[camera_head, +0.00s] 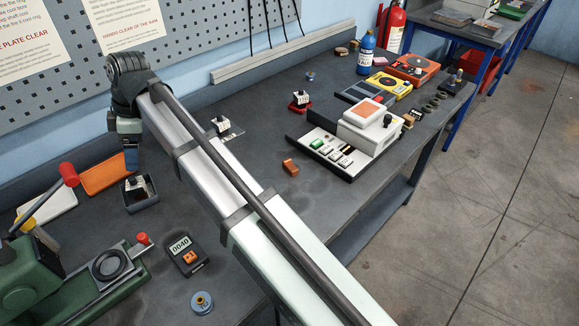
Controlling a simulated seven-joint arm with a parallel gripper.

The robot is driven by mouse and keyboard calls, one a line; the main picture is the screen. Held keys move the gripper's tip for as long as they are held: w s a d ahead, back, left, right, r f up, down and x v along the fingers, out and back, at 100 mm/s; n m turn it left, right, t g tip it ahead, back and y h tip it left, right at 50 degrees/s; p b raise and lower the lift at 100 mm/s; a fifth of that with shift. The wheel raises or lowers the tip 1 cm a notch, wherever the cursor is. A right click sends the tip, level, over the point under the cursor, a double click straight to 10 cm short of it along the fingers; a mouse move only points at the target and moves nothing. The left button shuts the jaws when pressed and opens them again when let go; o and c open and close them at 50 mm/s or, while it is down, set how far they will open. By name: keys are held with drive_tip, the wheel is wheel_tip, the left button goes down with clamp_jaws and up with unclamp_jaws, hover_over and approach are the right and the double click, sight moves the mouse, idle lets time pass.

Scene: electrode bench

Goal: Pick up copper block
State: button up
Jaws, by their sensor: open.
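A small orange-brown block (290,167), which looks like copper, lies on the dark bench top to the right of my arm, in front of the white device with buttons. Another small orange block (189,257) sits on the dark meter with the 0040 display; I cannot tell if it is copper. My gripper (131,168) is at the far end of my arm, at left, pointing down just above or behind a small dark open box (152,198). Its jaws are open and small in view. It is well away from the orange-brown block. No block shows between the jaws.
A white device with buttons (350,150) stands right of the block. A green machine (90,290) with red-knobbed levers fills the lower left. An orange tray (106,172) lies near the wall. A blue bottle (366,55) stands at the back. My arm hides the bench middle.

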drive_tip(key=w+d+r+m, duration=0.1)
drive_tip(key=w+d+m, duration=0.1)
drive_tip(key=w+d, duration=0.75)
drive_tip(key=n+t+h, duration=0.1)
drive_tip(key=n+h, duration=0.2)
drive_tip(key=n, duration=0.1)
hover_over(291, 165)
drive_tip(key=f, duration=0.9)
drive_tip(key=shift+w+a, duration=0.1)
drive_tip(key=shift+w, duration=0.1)
drive_tip(key=shift+s+f, duration=0.2)
drive_tip(key=shift+f, duration=2.35)
